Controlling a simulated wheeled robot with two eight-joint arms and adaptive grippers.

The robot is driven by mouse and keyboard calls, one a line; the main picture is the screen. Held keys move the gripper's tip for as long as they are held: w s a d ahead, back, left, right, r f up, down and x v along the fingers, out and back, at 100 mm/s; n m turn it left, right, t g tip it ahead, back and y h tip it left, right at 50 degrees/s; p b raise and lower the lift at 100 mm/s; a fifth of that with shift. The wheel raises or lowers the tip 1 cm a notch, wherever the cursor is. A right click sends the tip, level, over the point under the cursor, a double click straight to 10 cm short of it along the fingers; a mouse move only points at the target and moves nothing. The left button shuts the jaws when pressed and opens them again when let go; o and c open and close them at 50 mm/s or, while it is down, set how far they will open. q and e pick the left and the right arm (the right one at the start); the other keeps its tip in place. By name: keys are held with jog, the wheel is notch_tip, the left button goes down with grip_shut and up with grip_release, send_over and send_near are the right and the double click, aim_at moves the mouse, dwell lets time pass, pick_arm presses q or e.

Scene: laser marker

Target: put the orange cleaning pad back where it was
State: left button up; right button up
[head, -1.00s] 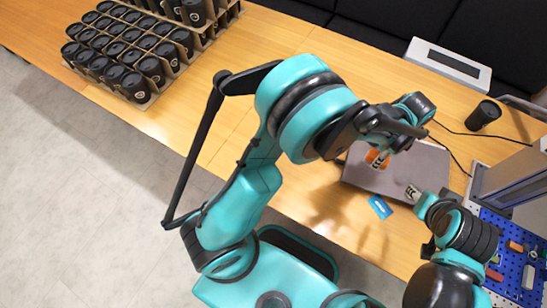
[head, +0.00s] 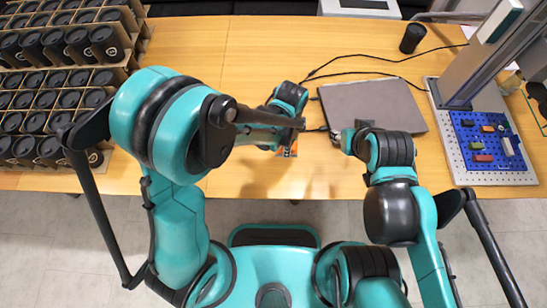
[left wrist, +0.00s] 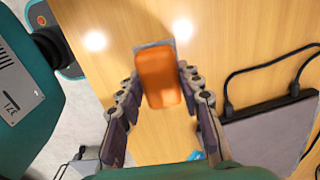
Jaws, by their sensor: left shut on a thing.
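The orange cleaning pad (left wrist: 160,82) is between the fingers of my left gripper (left wrist: 157,77) in the left wrist view, with the wooden table behind it. A thin grey edge shows at its far end.
The grey laptop (head: 375,98) lies on the table (head: 245,60). A black cup (head: 412,38) and cables are behind it. The laser marker (head: 470,85) and blue pegboard (head: 484,142) stand right. Racks of black cups (head: 60,85) fill the left. A blue item (left wrist: 195,155) is partly hidden.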

aim_at(275, 161)
pick_arm(q)
jog(key=a+f, duration=0.1)
jog(key=s+a+f, duration=0.1)
jog(key=a, duration=0.1)
jog(key=shift+a+f+b, duration=0.1)
jog(key=shift+a+b, duration=0.1)
jog(key=shift+b, duration=0.2)
jog(key=shift+a+f, duration=0.1)
jog(key=shift+f, duration=0.1)
notch_tip(275, 161, down, 4)
jog(key=shift+r+b, duration=0.1)
jog(key=shift+b, duration=0.95)
jog(key=shift+r, duration=0.1)
jog(key=o, duration=0.6)
jog(key=shift+f, duration=0.2)
jog(key=o, duration=0.4)
jog(key=shift+r, duration=0.15)
